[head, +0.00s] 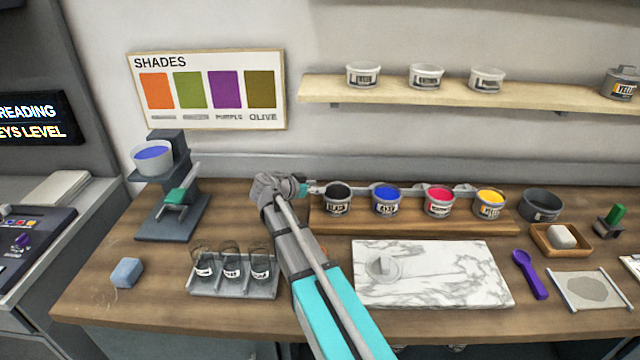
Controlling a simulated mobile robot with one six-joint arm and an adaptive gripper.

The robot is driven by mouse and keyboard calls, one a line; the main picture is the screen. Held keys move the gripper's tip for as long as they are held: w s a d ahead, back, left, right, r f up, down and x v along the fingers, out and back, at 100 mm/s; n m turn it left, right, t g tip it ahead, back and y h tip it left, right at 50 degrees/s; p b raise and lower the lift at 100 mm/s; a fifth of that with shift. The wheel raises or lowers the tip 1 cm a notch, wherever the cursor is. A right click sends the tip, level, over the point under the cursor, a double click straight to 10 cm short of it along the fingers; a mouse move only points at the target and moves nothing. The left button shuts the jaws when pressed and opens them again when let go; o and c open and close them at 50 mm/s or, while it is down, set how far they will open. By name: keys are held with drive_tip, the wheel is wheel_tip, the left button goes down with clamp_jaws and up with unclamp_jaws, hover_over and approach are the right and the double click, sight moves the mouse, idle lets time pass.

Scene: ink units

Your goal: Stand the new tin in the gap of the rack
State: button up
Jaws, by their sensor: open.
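The wooden rack (413,224) lies at the back of the bench. It holds a row of open tins: a black tin (337,203), a blue tin (387,204), a red tin (438,205) and a yellow tin (490,208), all upright. I see no empty place between them. My gripper (312,189) is open, pointing right, at the rack's left end close to the black tin. Its fingertips are small, and contact cannot be told.
A marble slab (432,290) with a clear disc lies before the rack. A tray (232,289) of glass jars is left of my arm. A dark bowl (541,205), a soap dish (562,246) and a purple spoon (530,275) lie right.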

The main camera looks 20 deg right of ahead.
drive_tip(key=p+v, duration=0.2)
drive_tip(key=v, duration=0.4)
drive_tip(key=shift+a, duration=0.15)
drive_tip(key=shift+r, duration=0.15)
idle(0.3)
